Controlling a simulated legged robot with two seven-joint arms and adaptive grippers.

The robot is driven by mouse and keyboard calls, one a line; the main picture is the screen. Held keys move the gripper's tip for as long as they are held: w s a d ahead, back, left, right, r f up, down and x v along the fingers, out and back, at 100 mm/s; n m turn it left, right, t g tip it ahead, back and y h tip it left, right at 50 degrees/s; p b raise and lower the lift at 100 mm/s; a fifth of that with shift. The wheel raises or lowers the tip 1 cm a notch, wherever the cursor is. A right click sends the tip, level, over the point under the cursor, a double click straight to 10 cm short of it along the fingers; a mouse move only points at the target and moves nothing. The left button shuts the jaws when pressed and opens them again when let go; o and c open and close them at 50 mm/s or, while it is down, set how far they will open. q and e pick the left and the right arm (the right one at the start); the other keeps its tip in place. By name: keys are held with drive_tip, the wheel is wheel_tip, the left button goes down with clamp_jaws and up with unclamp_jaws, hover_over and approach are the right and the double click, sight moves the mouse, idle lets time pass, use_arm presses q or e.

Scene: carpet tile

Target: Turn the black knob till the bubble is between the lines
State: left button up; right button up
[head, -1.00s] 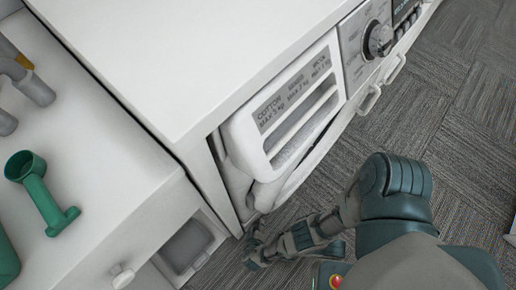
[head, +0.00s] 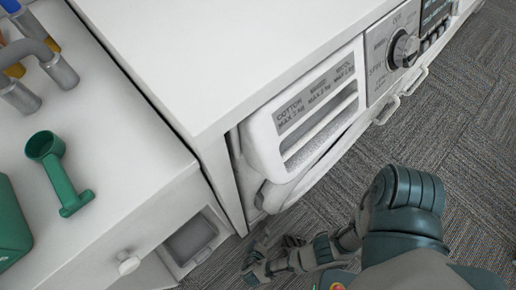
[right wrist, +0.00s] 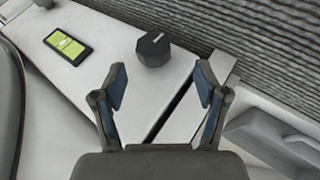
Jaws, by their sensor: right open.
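The black knob (right wrist: 153,48) is faceted, with a pale line on its top. It stands on a white panel in the right wrist view. In the head view the right gripper (head: 256,266) is low, near the floor by the white cabinet. I cannot see this knob there. My left gripper is not in view.
A white washing machine has an open detergent drawer (head: 305,110) and a round dial (head: 404,50). A green scoop (head: 60,175) lies on the white counter at left. Grey carpet (head: 470,110) is free at right. A recess (right wrist: 275,145) lies right of the gripper.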

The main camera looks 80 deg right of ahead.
drive_tip(key=v, duration=0.5)
drive_tip(key=shift+a+r, duration=0.1)
drive_tip(key=shift+a, duration=0.15)
